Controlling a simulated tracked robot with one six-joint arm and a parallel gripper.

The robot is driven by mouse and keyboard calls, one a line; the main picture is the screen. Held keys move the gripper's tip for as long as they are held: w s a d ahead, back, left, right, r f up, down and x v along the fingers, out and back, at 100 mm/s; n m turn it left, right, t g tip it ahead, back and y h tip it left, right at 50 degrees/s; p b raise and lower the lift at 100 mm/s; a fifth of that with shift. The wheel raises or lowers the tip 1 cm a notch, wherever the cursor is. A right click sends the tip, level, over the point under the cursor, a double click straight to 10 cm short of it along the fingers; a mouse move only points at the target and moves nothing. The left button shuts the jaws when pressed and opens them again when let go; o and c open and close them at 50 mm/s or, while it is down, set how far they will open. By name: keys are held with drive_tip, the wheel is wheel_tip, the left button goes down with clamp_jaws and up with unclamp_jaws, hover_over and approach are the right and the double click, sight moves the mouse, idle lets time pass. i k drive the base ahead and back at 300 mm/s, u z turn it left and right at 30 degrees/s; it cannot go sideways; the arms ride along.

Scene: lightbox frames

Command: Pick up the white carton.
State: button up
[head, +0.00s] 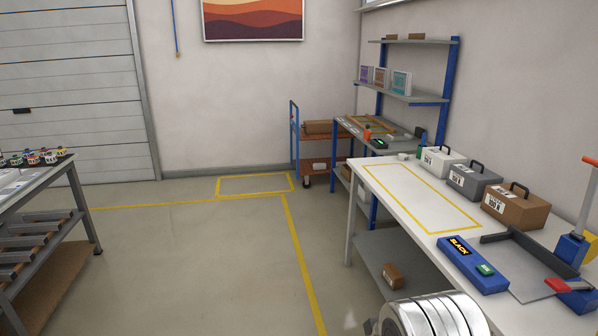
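No plain white carton shows clearly. A white box with a dark handle and a label (431,167) stands upright at the far end of the white bench (377,182). It is the left one of a row with a grey box (474,184) and a brown box (515,211), both with handles. A small white item (402,157) lies near the bench's far corner, too small to make out. Several pale boxes with coloured fronts (401,82) stand on the wall shelf. My gripper is not in view.
A yellow outlined area on the bench is empty. A blue device (470,266) and a grey plate with a lever stand at the near end. A brown carton (393,275) lies on the lower shelf. A trolley (294,150) stands behind. The middle floor is clear.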

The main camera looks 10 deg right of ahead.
sight(436, 159)
drive_tip(key=z, duration=0.2)
drive_tip(key=i, duration=2.15)
drive_tip(key=z, duration=0.45)
drive_tip(key=i, duration=1.85)
drive_tip(key=z, duration=0.2)
